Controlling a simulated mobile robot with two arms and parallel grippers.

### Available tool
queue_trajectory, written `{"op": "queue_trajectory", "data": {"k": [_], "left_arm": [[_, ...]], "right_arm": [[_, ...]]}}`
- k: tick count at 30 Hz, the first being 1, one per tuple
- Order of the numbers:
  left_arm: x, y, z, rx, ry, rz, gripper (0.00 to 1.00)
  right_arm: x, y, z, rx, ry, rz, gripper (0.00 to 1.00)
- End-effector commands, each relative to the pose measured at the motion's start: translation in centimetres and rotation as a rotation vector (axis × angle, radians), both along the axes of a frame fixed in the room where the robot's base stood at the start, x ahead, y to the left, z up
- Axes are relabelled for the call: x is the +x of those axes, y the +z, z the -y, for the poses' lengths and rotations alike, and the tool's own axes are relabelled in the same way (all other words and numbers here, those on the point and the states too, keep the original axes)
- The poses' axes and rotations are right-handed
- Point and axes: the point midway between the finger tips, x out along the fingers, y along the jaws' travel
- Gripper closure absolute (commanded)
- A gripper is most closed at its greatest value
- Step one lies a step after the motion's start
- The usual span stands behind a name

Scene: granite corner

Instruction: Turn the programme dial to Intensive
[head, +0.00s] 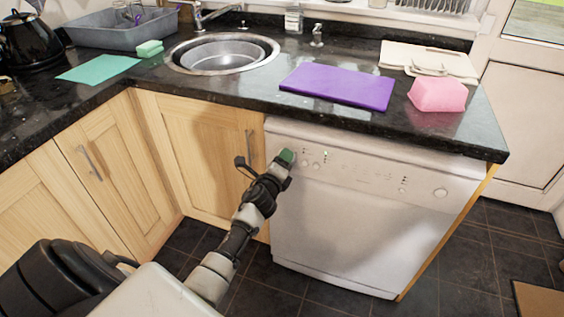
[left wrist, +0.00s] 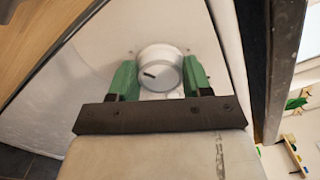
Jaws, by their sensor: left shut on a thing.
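The white dishwasher (head: 340,226) stands under the granite counter, its control panel along the top. My left gripper (head: 286,157) reaches the left end of that panel and hides the programme dial there. In the left wrist view the round white programme dial (left wrist: 160,66) sits between the green fingers of my left gripper (left wrist: 158,80), which is shut on its sides. A short dark pointer mark shows on the dial's face, left of its centre. I cannot read any programme labels around it. My right gripper is not in view.
On the counter (head: 260,101) above are a purple board (head: 338,86), a pink block (head: 437,94) and a round sink (head: 222,54). Wooden cupboards (head: 205,150) stand left of the dishwasher.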

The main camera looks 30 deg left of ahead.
Motion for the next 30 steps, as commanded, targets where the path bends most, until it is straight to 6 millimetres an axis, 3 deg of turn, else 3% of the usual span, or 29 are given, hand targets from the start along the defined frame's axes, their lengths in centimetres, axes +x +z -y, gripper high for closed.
{"op": "queue_trajectory", "data": {"k": [11, 12, 16, 25, 30], "left_arm": [[0.0, -0.1, 0.0, 0.008, 0.000, -0.004, 0.75], [0.0, -0.1, 0.0, 0.009, 0.000, -0.005, 0.46], [0.0, -0.1, 0.0, 0.007, 0.000, -0.003, 0.27], [-0.2, 0.0, 0.0, 0.006, -0.001, -0.002, 0.26], [-2.0, -0.1, 0.5, 0.006, -0.001, -0.003, 0.26]], "right_arm": [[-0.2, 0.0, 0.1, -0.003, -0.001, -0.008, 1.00], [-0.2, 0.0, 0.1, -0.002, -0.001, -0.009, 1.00], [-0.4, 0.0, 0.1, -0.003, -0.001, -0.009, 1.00], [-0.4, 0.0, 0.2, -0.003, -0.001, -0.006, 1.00], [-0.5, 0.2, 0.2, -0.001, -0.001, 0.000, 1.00]]}}
